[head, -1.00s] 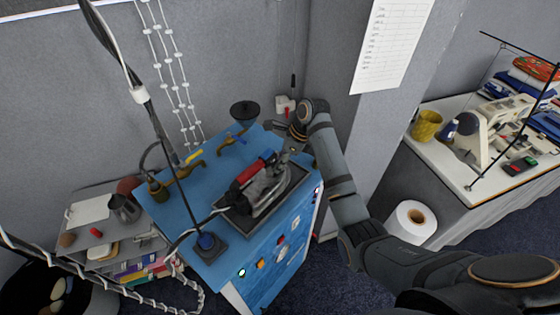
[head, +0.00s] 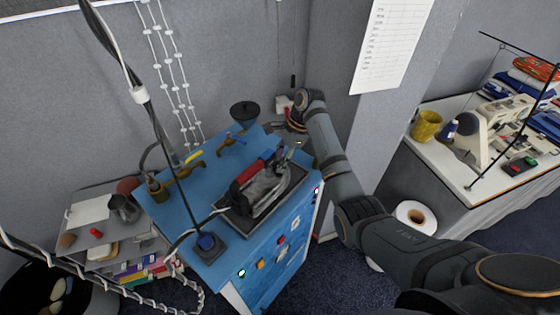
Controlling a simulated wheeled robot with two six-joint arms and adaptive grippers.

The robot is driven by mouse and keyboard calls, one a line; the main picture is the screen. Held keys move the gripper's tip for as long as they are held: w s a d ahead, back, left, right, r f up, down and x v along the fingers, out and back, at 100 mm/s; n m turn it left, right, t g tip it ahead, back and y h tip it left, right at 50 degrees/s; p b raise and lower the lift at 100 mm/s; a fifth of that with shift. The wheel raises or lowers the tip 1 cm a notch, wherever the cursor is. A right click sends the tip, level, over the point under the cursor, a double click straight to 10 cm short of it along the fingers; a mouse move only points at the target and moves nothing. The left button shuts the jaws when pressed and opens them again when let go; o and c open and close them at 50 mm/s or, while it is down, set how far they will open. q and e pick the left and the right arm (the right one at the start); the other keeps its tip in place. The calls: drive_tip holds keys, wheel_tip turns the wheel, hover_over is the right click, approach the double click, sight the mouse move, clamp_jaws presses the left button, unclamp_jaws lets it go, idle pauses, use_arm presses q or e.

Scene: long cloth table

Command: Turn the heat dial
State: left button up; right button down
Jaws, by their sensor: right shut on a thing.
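The iron (head: 262,190), grey with a dark body and a red part on its handle, rests on a dark tray (head: 233,222) on the blue-topped cabinet. My right gripper (head: 281,158) reaches down from the wrist at the iron's right end. It is shut on a small part there, which I take to be the heat dial; the fingers hide it, so its setting cannot be read. The cabinet's front panel (head: 272,268) also carries several small knobs and lights, clear of the gripper. My left gripper is not in view.
A black flexible stand (head: 206,243) rises from the cabinet's left front corner. Brass fittings (head: 180,172) and a black funnel (head: 245,112) stand at the back. A pillar (head: 380,120) is close to my right arm. A sewing machine table (head: 450,172) is at the right.

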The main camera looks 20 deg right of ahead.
drive_tip(key=n, duration=0.1)
drive_tip(key=n+g, duration=0.1)
drive_tip(key=n, duration=0.2)
drive_tip(key=shift+w+a+r+n+g+h, duration=0.1)
drive_tip(key=shift+w+n+g+h, duration=0.15)
drive_tip(key=shift+n+g+h, duration=0.05)
drive_tip(key=n+g, duration=0.1)
drive_tip(key=n, duration=0.2)
drive_tip(key=shift+w+a+n+h, duration=0.1)
drive_tip(key=shift+n+h, duration=0.2)
drive_tip(key=shift+h, duration=0.1)
drive_tip(key=n+h+b, duration=0.1)
drive_tip(key=n, duration=0.1)
drive_tip(key=shift+w+n+g, duration=0.1)
drive_tip(key=shift+n+g, duration=0.3)
drive_tip(key=n+h+b, duration=0.1)
drive_tip(key=n+b, duration=0.1)
drive_tip(key=n, duration=0.1)
drive_tip(key=shift+a, duration=0.2)
drive_tip(key=shift+a+n+g+h+b, duration=0.15)
drive_tip(key=shift+n+h, duration=0.25)
drive_tip(key=shift+n, duration=0.65)
drive_tip(key=shift+n+g+h+b, duration=0.15)
drive_tip(key=shift+n+h+b, duration=0.2)
drive_tip(key=shift+n, duration=0.7)
drive_tip(key=c, duration=1)
unclamp_jaws()
drive_tip(key=shift+o, duration=0.2)
